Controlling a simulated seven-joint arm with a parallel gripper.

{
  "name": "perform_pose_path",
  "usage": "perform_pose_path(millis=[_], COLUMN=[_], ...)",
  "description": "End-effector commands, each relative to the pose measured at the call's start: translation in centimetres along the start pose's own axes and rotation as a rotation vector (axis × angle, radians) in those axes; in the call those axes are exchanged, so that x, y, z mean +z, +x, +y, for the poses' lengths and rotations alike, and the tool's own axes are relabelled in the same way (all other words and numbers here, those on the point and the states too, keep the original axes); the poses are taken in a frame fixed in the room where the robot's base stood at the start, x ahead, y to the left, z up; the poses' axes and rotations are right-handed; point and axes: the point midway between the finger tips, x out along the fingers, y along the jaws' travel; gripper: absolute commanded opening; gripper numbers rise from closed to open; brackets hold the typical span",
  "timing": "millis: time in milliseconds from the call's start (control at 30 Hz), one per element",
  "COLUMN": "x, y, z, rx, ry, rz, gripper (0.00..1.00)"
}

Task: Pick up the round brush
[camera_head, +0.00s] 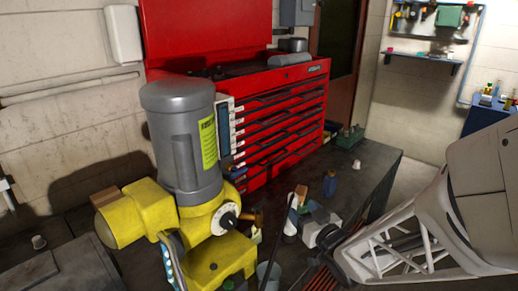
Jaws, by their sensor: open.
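I cannot make out the round brush for certain. A thin dark stick with a pale upper part (291,213) leans up out of or behind a pale cup (268,275) at the front centre; I cannot tell whether it is the brush. My white arm comes in from the right. Its end, my gripper (308,214), is small in view among the clutter on the bench, close to the right of this stick. The jaws are open, and I see nothing held between them. Whether the gripper touches the stick cannot be told.
A yellow and grey motor-like machine (186,140) stands left of centre. A red tool chest (285,110) stands behind. A small white cup (356,165) is farther right, where the bench is clearer.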

Motion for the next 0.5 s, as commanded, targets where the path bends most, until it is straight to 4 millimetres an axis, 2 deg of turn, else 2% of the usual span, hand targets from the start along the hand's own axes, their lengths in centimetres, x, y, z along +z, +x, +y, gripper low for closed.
perform_pose_path(millis=[200, 500], x=[0.0, 0.0], y=[1.3, 1.4], z=[0.0, 0.0], rx=[0.001, 0.001], ry=[0.0, 0.0], rz=[0.001, 0.001], gripper=[0.59, 0.59])
